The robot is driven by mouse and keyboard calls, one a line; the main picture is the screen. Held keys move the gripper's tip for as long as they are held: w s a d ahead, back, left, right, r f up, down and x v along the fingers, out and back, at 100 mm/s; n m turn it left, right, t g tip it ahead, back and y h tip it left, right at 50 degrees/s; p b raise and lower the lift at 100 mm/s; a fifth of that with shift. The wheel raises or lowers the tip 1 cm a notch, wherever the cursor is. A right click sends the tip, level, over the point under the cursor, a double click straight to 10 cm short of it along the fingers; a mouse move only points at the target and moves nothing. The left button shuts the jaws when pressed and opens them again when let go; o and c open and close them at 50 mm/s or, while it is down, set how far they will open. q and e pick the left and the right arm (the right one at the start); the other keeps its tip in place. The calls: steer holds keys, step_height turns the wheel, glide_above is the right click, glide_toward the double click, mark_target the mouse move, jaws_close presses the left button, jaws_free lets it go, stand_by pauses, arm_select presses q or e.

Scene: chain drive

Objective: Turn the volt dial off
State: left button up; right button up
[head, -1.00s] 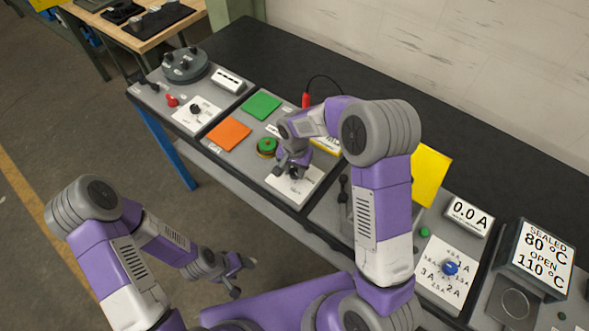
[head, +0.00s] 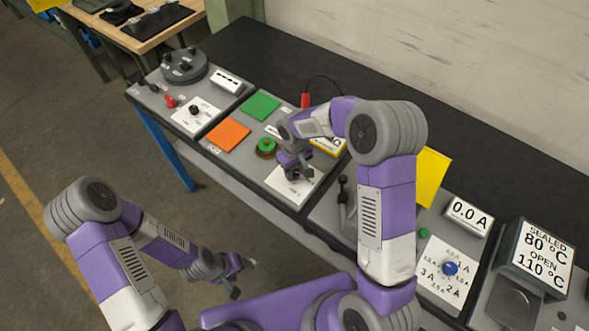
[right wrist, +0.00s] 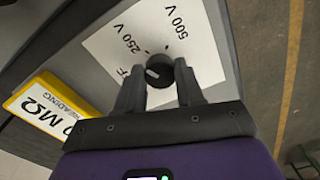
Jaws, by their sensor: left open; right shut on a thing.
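The volt dial (right wrist: 160,72) is a small black knob on a white card (right wrist: 205,62) marked 250 V and 500 V, with a partly hidden label ending in F. Its white mark sits on the knob's left side, towards that F. My right gripper (right wrist: 158,78) is shut on the dial, one finger on each side. In the head view my right gripper (head: 297,173) covers the dial above the white card (head: 291,188). My left gripper (head: 243,278) is open and empty, low and away from the bench.
A yellow meter (right wrist: 50,108) marked MΩ stands beside the card. A green-topped round button (head: 266,146), an orange pad (head: 228,136) and a green pad (head: 261,106) share the panel. A black lever (head: 343,195) and a blue dial (head: 450,268) are to the right.

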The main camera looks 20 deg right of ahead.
mark_target(295, 172)
steer(key=n, duration=0.6)
steer(key=shift+w+p, duration=0.1)
steer(key=shift+p, duration=0.3)
steer(key=n+p, duration=0.1)
steer(key=n, duration=0.5)
steer(key=shift+w+n, duration=0.1)
steer(key=shift+n, duration=0.2)
steer(key=o, duration=1)
steer(key=shift+o, duration=0.2)
step_height(295, 172, up, 8)
steer(key=shift+f+p, duration=0.15)
steer(key=shift+p, duration=0.35)
